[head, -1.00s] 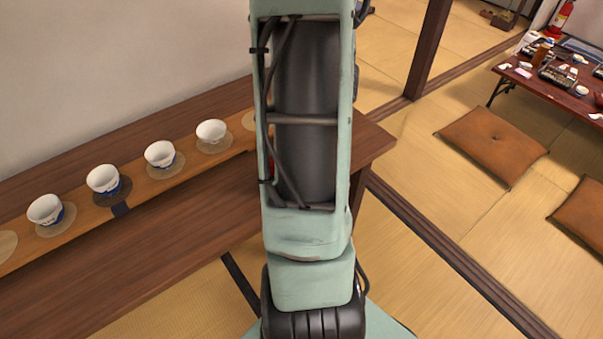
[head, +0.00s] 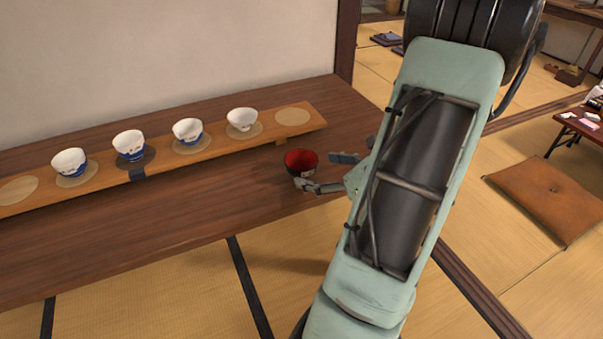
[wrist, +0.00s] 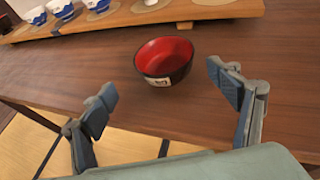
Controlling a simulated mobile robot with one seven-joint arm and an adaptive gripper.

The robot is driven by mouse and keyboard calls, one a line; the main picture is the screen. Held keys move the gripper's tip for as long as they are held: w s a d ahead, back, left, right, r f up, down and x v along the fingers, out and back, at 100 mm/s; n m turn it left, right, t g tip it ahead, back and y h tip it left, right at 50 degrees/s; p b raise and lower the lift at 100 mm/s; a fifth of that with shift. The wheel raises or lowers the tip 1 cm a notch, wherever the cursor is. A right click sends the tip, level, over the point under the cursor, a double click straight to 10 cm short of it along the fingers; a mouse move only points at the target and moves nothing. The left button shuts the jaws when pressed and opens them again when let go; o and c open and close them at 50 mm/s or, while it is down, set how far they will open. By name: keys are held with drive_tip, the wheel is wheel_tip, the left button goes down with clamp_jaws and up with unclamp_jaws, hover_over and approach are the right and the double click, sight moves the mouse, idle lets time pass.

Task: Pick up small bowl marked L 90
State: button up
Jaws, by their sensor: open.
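A small bowl (head: 300,163), red inside and black outside, stands upright on the dark wooden table. In the wrist view the bowl (wrist: 164,62) shows a pale label on its near side; the writing is too small to read. My gripper (head: 327,172) is at the right of the bowl in the head view. In the wrist view my gripper (wrist: 168,95) is open and empty, its fingers spread wide with the bowl ahead of and between them. The bowl seems untouched. My arm hides part of the gripper in the head view.
A raised wooden board (head: 104,184) runs along the wall side of the table (head: 190,220). Several white and blue cups, such as the nearest one to the bowl (head: 242,119), stand on it on round mats. An empty round mat (head: 292,117) is at its right end. The table front is clear.

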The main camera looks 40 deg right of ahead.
sight(293, 164)
drive_tip(key=x, duration=0.2)
drive_tip(key=b+x, duration=0.1)
drive_tip(key=x, duration=0.4)
drive_tip(key=shift+w+d+f+b, duration=0.25)
drive_tip(key=shift+d+b, duration=0.1)
drive_tip(key=shift+d, duration=0.05)
drive_tip(key=shift+c, duration=0.4)
drive_tip(key=c, duration=1.2)
